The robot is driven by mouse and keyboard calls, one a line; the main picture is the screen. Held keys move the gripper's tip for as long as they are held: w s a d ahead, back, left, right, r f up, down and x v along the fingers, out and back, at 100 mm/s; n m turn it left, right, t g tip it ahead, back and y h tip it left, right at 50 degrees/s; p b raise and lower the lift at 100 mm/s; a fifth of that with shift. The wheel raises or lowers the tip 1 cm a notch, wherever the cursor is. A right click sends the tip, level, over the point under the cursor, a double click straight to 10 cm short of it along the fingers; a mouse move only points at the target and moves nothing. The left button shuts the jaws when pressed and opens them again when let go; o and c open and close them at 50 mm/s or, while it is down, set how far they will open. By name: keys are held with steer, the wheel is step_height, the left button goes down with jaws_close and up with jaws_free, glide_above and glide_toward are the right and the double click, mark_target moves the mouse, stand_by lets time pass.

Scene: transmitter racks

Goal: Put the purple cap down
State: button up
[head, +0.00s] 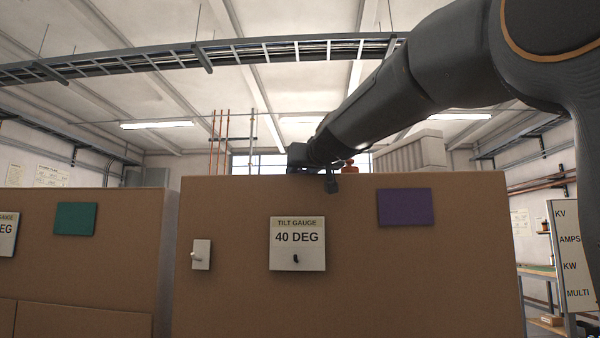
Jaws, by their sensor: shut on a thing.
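My arm reaches from the upper right over the top of the brown cabinet (230,255). My gripper (318,176) is at the cabinet's top edge, small and dark in the head view. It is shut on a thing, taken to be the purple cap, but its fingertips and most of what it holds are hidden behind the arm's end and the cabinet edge. I cannot make out the cap's shape or whether it touches anything. A flat purple panel (405,207) is on the cabinet's front, to the right below my gripper.
A red-orange object (348,167) stands on the cabinet top, close right of my gripper. A tilt gauge (297,244) reading 40 DEG and a switch (201,254) are on the cabinet front. Another cabinet with a green panel (75,218) stands left. A cable tray (220,55) hangs overhead.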

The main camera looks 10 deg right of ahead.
steer(key=o, duration=1)
steer(key=shift+s+r, duration=0.15)
steer(key=shift+r, duration=0.05)
steer(key=s, duration=0.3)
steer(key=s+b, duration=0.1)
steer(key=s, duration=0.2)
steer(key=s+b, duration=0.1)
steer(key=s, duration=0.2)
steer(key=shift+s+d+r, duration=0.1)
steer(key=shift+s+d, duration=0.25)
steer(key=b, duration=0.2)
steer(key=shift+w+a+b, duration=0.15)
steer(key=shift+w+b, duration=0.15)
steer(key=shift+b, duration=0.05)
steer(key=b, duration=0.3)
steer(key=shift+s+b, duration=0.3)
steer(key=shift+s, duration=0.05)
steer(key=shift+s+b, duration=0.15)
steer(key=shift+b, duration=0.3)
steer(key=shift+s+b, duration=0.2)
steer(key=shift+b, duration=0.7)
